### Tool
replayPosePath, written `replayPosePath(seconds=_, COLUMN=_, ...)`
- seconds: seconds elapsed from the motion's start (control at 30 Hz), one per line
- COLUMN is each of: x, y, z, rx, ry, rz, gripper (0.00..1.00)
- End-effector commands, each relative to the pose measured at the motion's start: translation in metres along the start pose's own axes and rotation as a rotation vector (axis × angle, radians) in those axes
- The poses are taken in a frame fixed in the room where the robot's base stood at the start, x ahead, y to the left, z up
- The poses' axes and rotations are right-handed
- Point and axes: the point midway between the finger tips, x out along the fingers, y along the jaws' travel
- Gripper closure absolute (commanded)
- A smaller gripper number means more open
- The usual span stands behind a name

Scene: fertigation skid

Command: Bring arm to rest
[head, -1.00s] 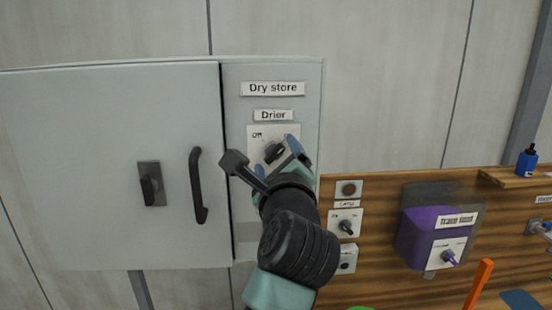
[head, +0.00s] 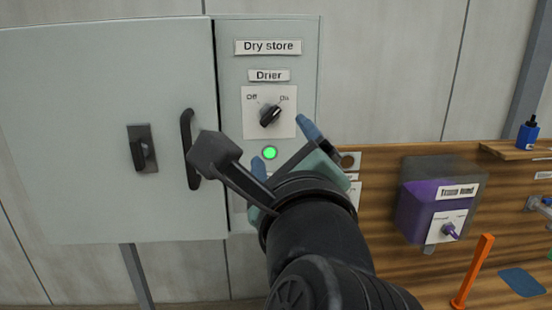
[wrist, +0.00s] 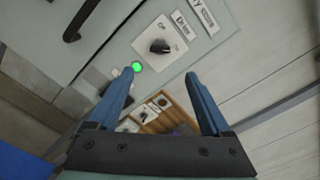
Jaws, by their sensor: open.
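My gripper (head: 284,146) is open and empty, with its blue fingers spread, in front of the dry store panel and apart from the Drier knob. The wrist view shows both fingers (wrist: 166,100) with nothing between them. The black Drier knob (head: 270,116) sits on a white plate marked Off and On, and its pointer leans toward On. It also shows in the wrist view (wrist: 160,46). A green lamp (head: 270,153) is lit below the plate. My arm hides the lower right of the panel.
The cabinet door (head: 70,130) with its dark handle (head: 190,150) is shut at left. My arm partly covers small switches beside the panel.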

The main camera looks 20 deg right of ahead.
Motion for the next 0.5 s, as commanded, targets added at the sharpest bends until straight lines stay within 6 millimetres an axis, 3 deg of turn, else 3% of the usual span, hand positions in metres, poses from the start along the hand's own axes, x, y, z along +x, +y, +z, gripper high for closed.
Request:
replayPosePath(seconds=0.37, x=-0.0041, y=0.0, z=0.0004, rx=0.0, ry=0.0, rz=0.001, gripper=0.18)
replayPosePath(seconds=0.5, x=-0.0063, y=-0.0071, z=0.008, rx=-0.095, ry=-0.018, rz=-0.034, gripper=0.18)
